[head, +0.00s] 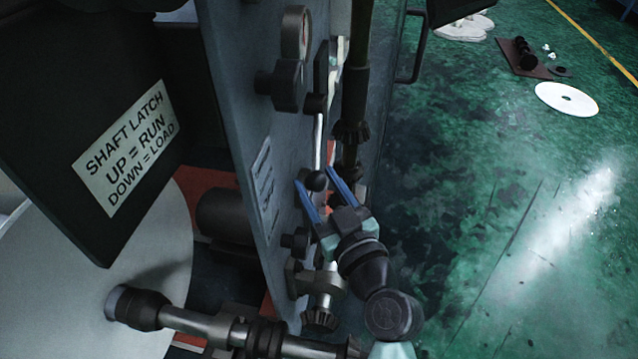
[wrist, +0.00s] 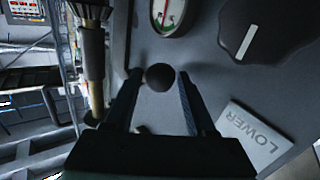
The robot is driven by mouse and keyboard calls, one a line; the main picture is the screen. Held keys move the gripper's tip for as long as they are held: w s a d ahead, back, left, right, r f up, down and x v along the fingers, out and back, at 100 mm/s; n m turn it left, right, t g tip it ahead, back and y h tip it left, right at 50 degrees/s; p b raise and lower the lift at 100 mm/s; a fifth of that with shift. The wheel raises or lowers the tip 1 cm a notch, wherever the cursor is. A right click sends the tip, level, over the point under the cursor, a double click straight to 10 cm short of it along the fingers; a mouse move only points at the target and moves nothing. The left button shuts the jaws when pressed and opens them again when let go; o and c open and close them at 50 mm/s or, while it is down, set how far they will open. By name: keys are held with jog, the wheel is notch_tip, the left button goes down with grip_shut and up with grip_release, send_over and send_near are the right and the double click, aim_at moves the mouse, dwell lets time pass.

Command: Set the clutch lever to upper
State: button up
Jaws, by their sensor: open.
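A black ball knob (head: 317,181), which looks like the end of the clutch lever, stands out from the grey machine panel. The wrist view shows the ball (wrist: 160,76) nearly end-on, so its shaft is hidden. My gripper (head: 312,174) is open, with its blue fingers on either side of the ball. In the wrist view my gripper (wrist: 159,73) has the ball between its fingertips, with a narrow gap at each side. A plate reading LOWER (wrist: 252,138) is on the panel at the lower right of that view. No plate reading UPPER is legible.
The grey panel (head: 238,95) carries a gauge (wrist: 170,14) and a large black knob with a white mark (wrist: 262,30). A vertical shaft (head: 356,85) stands close by. A SHAFT LATCH sign (head: 124,148) is at the left. Green floor (head: 520,180) lies open at the right.

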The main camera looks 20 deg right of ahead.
grip_shut()
dwell(1.4)
